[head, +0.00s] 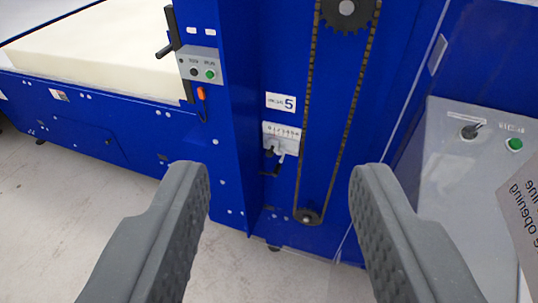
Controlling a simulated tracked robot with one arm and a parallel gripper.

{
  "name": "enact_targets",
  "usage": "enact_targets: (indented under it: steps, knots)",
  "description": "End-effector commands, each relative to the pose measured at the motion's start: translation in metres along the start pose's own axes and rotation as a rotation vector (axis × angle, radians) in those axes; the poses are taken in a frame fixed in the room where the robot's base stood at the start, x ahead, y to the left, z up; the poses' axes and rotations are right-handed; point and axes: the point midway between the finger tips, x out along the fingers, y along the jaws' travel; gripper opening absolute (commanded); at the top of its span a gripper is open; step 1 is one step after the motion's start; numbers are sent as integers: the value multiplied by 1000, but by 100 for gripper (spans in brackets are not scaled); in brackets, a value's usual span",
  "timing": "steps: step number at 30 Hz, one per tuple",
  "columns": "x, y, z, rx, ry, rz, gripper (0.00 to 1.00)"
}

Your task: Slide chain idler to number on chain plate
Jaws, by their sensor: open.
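The chain plate (284,130) is a small white plate with a row of numbers, on the blue machine left of the chain. The chain idler (277,147) seems to be the small grey piece at the plate's lower part; which number it stands at is too small to tell. A white label (280,102) above the plate reads 5. The chain (348,115) runs between a large upper sprocket (347,10) and a small lower sprocket (308,216). My gripper (279,180) is open and empty, its two grey fingers on either side of the view, apart from the machine.
A grey control panel (470,170) with a dark switch and green button stands at the right. A smaller control box (200,66) with a black lever is at upper left. Cream foam (100,50) lies on the blue bed. Grey floor shows at lower left.

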Motion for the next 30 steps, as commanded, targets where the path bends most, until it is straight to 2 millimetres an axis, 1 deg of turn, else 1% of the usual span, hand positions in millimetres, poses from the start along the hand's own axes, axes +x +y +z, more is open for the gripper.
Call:
enact_targets:
  steps: [2,5,6,7,8,9,11,12,14,15,17,18,20,21,23,24,26,27,29,30]
  knots:
    - [8,-4,2,10,0,-19,44]
    - [33,-12,9,43,1,-68,44]
    - [46,-16,13,64,2,-94,44]
    - [57,-30,16,80,2,-117,44]
    - [69,-38,20,99,1,-140,44]
    - [87,-46,27,125,-2,-170,44]
    - [112,-53,34,171,4,-210,44]
    - [130,-56,40,202,5,-233,44]
    - [156,-61,49,251,6,-263,44]
    - [175,-63,58,282,5,-277,44]
    - [201,-65,70,333,5,-296,44]
    - [220,-67,82,364,0,-305,44]
    - [247,-68,98,415,-2,-313,44]
    - [266,-68,110,446,-2,-314,44]
    - [294,-66,129,495,-6,-311,44]
    - [312,-66,144,526,-11,-306,44]
    - [340,-63,169,571,-16,-292,44]
    - [358,-61,186,599,-20,-279,44]
    - [384,-57,215,639,-30,-257,44]
    - [401,-53,233,667,-33,-238,44]
